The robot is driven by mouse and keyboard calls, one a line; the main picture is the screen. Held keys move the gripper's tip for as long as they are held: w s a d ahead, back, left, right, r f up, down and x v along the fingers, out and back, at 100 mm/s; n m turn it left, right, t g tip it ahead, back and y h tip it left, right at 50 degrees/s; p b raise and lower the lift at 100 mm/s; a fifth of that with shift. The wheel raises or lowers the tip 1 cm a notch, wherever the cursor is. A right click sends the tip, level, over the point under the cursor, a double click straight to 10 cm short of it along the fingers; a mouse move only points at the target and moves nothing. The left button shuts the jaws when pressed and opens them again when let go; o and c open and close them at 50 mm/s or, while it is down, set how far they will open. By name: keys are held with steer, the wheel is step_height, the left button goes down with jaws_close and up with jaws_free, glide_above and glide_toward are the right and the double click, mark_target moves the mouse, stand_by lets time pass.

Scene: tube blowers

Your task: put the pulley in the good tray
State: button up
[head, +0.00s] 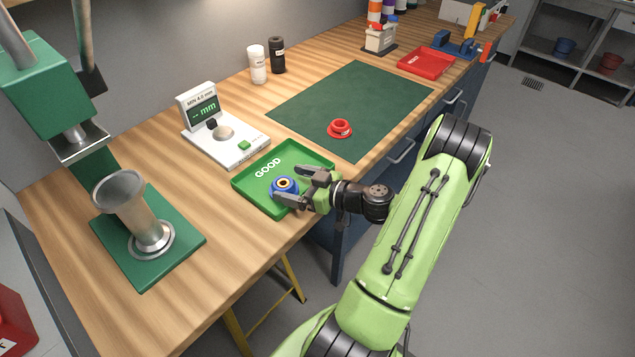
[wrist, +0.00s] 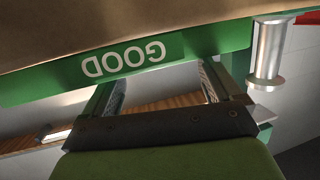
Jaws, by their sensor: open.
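A blue pulley-like piece (head: 285,186) with a pale ring and dark centre is at the front of the green good tray (head: 240,184). My gripper (head: 291,184) is open, with its fingers at either side of this piece. Whether they touch it is hard to tell. A red flanged round piece (head: 340,129), also pulley-like, lies on the dark green mat. In the wrist view, the tray's GOOD wall (wrist: 205,45) shows upside down beyond my open fingers (wrist: 165,88). The blue piece cannot be made out there.
A white gauge (head: 225,140) stands behind the tray. A green press with a metal cup (head: 130,205) is at left. A red tray (head: 426,63) and a blue vise (head: 455,44) are at the far end. The green mat (head: 370,90) is mostly clear.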

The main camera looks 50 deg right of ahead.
steer(key=v, duration=0.9)
steer(key=w+a+g+y, duration=0.1)
steer(key=a, duration=0.1)
steer(key=w+a+n+g+y, duration=0.1)
steer(key=a+g, duration=0.1)
steer(key=a, duration=0.1)
steer(key=w+a+r+n+g+y, duration=0.1)
steer(key=a+g, duration=0.1)
steer(key=a, duration=0.1)
steer(key=shift+w+a, duration=0.25)
steer(key=shift+w, duration=0.15)
steer(key=a+g, duration=0.1)
steer(key=a, duration=0.1)
steer(key=a+r+g, duration=0.1)
steer(key=a+g, duration=0.1)
steer(key=a, duration=0.1)
steer(key=a+g+h, duration=0.1)
steer(key=a, duration=0.1)
steer(key=shift+a+r+n+g, duration=0.15)
steer(key=shift+r+n+g, duration=0.15)
steer(key=shift+n, duration=0.1)
steer(key=s+a+r+m+h, duration=0.5)
steer(key=s+a+r, duration=0.3)
steer(key=s+r, duration=0.2)
steer(key=shift+s+a+r+m+h, duration=0.3)
steer(key=shift+s+a+h, duration=0.1)
steer(key=shift+s, duration=0.45)
steer(key=shift+r+p, duration=0.1)
steer(key=shift+p, duration=0.2)
